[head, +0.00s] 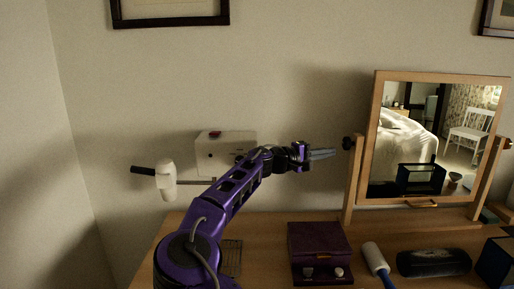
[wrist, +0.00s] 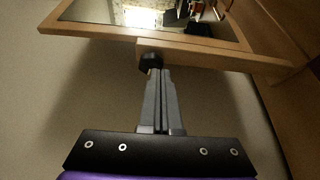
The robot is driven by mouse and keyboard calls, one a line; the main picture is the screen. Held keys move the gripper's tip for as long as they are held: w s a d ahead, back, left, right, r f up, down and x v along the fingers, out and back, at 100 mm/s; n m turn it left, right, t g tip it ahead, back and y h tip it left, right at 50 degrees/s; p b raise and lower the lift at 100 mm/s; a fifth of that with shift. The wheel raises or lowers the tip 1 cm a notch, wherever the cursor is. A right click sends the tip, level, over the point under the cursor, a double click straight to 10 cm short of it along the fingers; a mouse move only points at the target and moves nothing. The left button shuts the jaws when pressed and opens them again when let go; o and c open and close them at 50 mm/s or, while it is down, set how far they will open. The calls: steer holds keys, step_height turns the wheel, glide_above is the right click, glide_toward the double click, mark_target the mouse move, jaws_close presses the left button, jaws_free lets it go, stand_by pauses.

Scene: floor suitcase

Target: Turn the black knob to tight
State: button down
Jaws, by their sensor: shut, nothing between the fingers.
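The black knob (head: 347,143) sits on the left post of a wooden-framed tilting mirror (head: 371,120). In the wrist view the black knob (wrist: 151,61) shows just beyond my fingertips, beside the mirror's wooden post (wrist: 190,52). My gripper (head: 334,153) is shut and empty, pointing right toward the knob. In the wrist view the fingers of my gripper (wrist: 158,72) lie together, their tips close to the knob; whether they touch it I cannot tell. Another dark knob (head: 507,143) is on the mirror's right post.
A wooden dresser top (head: 390,240) carries a dark red box (head: 320,245), a lint roller (head: 377,262), a black case (head: 433,262) and a dark box (head: 496,262).

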steer(key=shift+t, duration=0.5)
steer(key=shift+w+d+r, duration=0.1)
steer(key=shift+d+r, duration=0.35)
steer(key=shift+d, duration=0.35)
steer(key=shift+w+d+r, duration=0.1)
steer(key=shift+d+r, duration=0.3)
steer(key=shift+d, duration=0.4)
steer(key=shift+w+d+r, duration=0.1)
steer(key=shift+d+r, duration=0.35)
steer(key=shift+d, duration=0.35)
steer(key=shift+w+f, duration=0.1)
steer(key=shift+w, duration=0.1)
steer(key=shift+s+f+b, duration=0.15)
steer(key=shift+f+b, duration=0.6)
steer(key=shift+b, duration=0.6)
steer(key=shift+f+b, duration=0.55)
steer(key=shift+b, duration=0.3)
steer(key=shift+s+f+b, duration=0.2)
steer(key=shift+b, duration=0.35)
steer(key=a, duration=0.6)
steer(key=shift+p, duration=0.3)
